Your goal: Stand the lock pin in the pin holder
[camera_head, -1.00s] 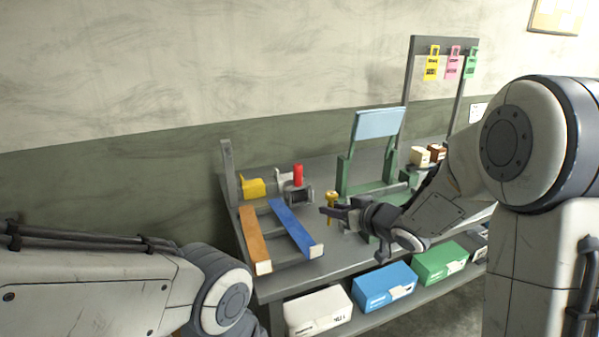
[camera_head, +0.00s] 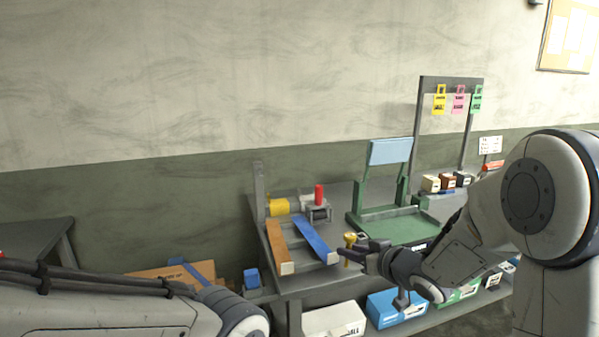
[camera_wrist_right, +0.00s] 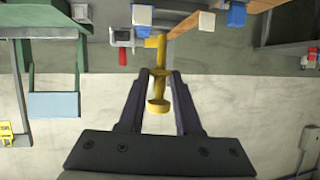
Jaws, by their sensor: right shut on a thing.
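The lock pin (camera_head: 349,240) is yellow with a wide round head, and my right gripper (camera_head: 356,251) is shut on it. In the head view the pin is upright near the bench's front edge, right of the blue bar. In the right wrist view the pin (camera_wrist_right: 157,88) sits between the two fingers (camera_wrist_right: 159,75). I cannot tell for sure which thing is the pin holder. A small grey fixture with a red cylinder (camera_head: 319,194) stands behind, up and left of the gripper, apart from the pin. My left gripper is out of view.
Beside the fixture are a yellow block (camera_head: 278,207), an orange bar (camera_head: 279,245) and a blue bar (camera_head: 314,238). A green stand (camera_head: 395,226) with a light blue panel is right. Boxes (camera_head: 398,305) fill the lower shelf. A dark table (camera_head: 35,245) is far left.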

